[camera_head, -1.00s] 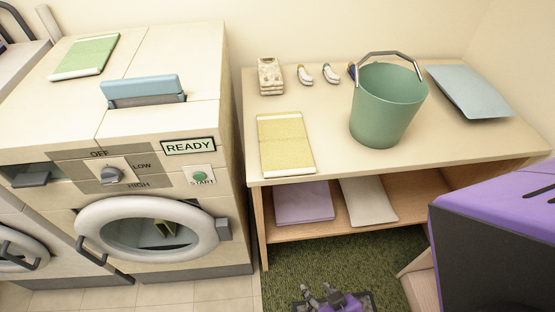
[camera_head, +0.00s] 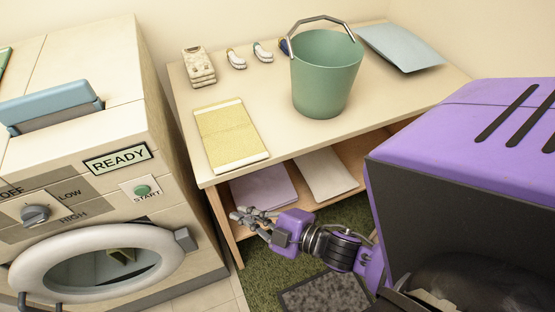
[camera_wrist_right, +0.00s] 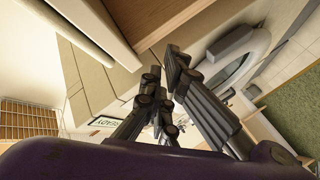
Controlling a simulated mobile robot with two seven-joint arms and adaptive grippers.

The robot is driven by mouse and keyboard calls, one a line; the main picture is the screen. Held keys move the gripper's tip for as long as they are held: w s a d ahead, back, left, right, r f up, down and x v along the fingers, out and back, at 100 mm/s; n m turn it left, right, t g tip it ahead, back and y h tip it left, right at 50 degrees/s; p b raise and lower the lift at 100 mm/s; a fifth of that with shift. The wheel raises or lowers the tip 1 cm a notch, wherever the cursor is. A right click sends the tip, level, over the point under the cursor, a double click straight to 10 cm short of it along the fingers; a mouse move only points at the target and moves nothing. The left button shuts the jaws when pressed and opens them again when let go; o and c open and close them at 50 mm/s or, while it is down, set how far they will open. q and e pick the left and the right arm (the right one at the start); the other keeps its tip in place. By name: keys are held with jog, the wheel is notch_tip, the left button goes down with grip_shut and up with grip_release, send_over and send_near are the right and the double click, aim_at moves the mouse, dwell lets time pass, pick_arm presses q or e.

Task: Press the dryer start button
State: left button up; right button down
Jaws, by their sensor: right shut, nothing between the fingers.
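The dryer (camera_head: 150,205) stands at the left in the head view, with a round door ringed in white. Its green start button (camera_head: 142,190) sits on a white START plate, below the READY sign (camera_head: 117,159). A dial (camera_head: 36,214) with OFF, LOW and HIGH is to the left of the button. My right gripper (camera_head: 240,215) is shut and empty, to the right of the dryer front and apart from the button. In the right wrist view its fingers (camera_wrist_right: 163,75) show, with the dryer door ring (camera_wrist_right: 245,60) behind. My left gripper is not in view.
A wooden table (camera_head: 265,120) stands right of the dryer, holding a green bucket (camera_head: 325,75) and a folded yellow cloth (camera_head: 230,135). Its lower shelf, close behind my right gripper, holds a folded lilac cloth (camera_head: 262,188). A dark mat (camera_head: 325,295) lies on the green rug.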

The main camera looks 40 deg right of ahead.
aim_at(142, 192)
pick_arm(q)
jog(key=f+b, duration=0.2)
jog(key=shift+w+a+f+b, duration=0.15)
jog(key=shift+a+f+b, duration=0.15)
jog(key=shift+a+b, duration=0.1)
pick_arm(e)
jog(key=a+r+n+g+y, duration=0.5)
jog(key=a+r+n+y, duration=0.4)
jog(key=n, duration=0.7)
jog(key=shift+w+a+r+n+y, duration=0.15)
jog(key=shift+w+r+n+y, duration=0.2)
jog(key=shift+r+n+y, duration=0.1)
pick_arm(q)
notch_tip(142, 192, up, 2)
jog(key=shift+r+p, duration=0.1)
jog(key=shift+p, duration=1.1)
pick_arm(e)
jog(key=w+a, duration=0.7)
jog(key=w, duration=0.2)
jog(key=shift+a, duration=0.25)
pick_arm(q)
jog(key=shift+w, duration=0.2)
